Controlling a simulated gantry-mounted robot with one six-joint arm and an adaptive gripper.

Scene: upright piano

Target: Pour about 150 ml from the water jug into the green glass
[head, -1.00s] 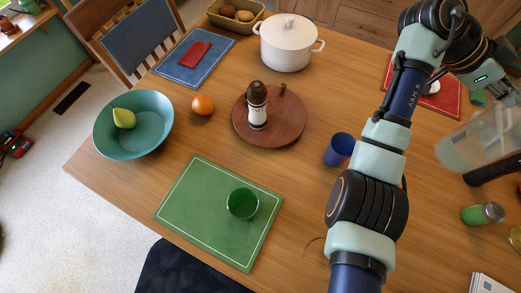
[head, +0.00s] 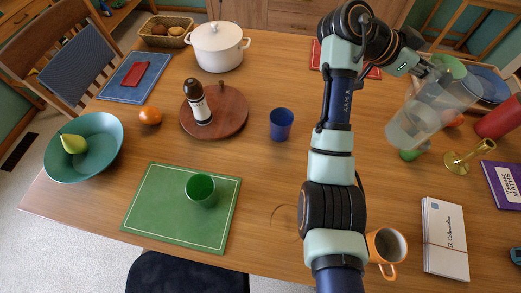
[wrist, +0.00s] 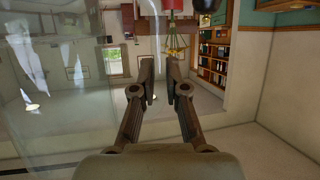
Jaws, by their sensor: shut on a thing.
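The green glass (head: 201,190) stands upright on the green placemat (head: 160,215) at the front left of the table; whether it holds anything is unclear. The clear water jug (head: 432,108) is tilted in the air over the right side of the table, with what looks like water in its lower left end. My gripper (wrist: 160,78) is shut on the jug, though the exact hold is hard to see. The jug also fills the left of the wrist view (wrist: 60,85) as a clear wall. The jug is well right of the glass, apart from it.
A blue cup (head: 281,124), a pepper mill (head: 200,105) on a round wooden board (head: 230,110) and an orange mug (head: 385,248) stand on the table. A brass candlestick (head: 466,160) and envelopes (head: 444,240) lie right. Bare table lies between the placemat and my arm.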

